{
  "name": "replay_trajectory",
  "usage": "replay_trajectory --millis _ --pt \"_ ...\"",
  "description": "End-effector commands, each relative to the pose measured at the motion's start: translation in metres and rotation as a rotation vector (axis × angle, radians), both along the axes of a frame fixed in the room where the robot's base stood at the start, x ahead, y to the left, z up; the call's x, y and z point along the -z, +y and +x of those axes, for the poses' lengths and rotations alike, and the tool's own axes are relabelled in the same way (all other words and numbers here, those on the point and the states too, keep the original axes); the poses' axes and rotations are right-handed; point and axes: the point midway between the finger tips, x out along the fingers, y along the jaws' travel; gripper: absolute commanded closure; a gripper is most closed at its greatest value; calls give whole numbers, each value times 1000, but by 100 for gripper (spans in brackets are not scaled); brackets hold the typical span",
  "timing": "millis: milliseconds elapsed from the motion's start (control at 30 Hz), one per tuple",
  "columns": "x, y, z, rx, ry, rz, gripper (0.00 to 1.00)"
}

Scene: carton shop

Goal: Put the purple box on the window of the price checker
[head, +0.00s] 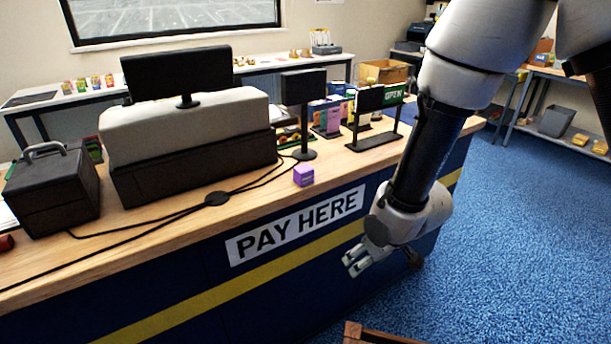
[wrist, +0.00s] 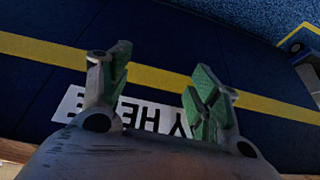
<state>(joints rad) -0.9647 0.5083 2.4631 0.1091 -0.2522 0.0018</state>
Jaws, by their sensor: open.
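A small purple box (head: 304,175) sits upright on the wooden counter (head: 250,193) near its front edge, above the PAY HERE sign. I cannot tell for sure which device is the price checker; a black screen on a round-based stand (head: 303,88) is just behind the box, and a wider black panel on a stand (head: 370,99) is to its right. No scan window is clear on either. My gripper (head: 357,265) is in front of the counter, below its top and right of the box. It is open and empty, also in the wrist view (wrist: 160,85), where the box is not seen.
A black monitor (head: 178,72) and pale register housing (head: 185,125) fill the left counter, beside a dark case (head: 52,190). Black cables meet at a round black disc (head: 216,198) left of the box. Blue carpet (head: 520,220) is clear; a brown wooden piece (head: 375,335) is at the bottom.

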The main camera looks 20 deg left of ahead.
Motion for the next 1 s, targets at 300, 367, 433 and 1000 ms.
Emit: replay_trajectory --millis 300,367,433,1000 --pt "-44 110 54 -18 -484 542 38" --pt "-75 118 63 -9 -574 645 38" --pt "-104 123 68 -2 -655 736 38" --pt "-141 168 100 4 -764 862 38"
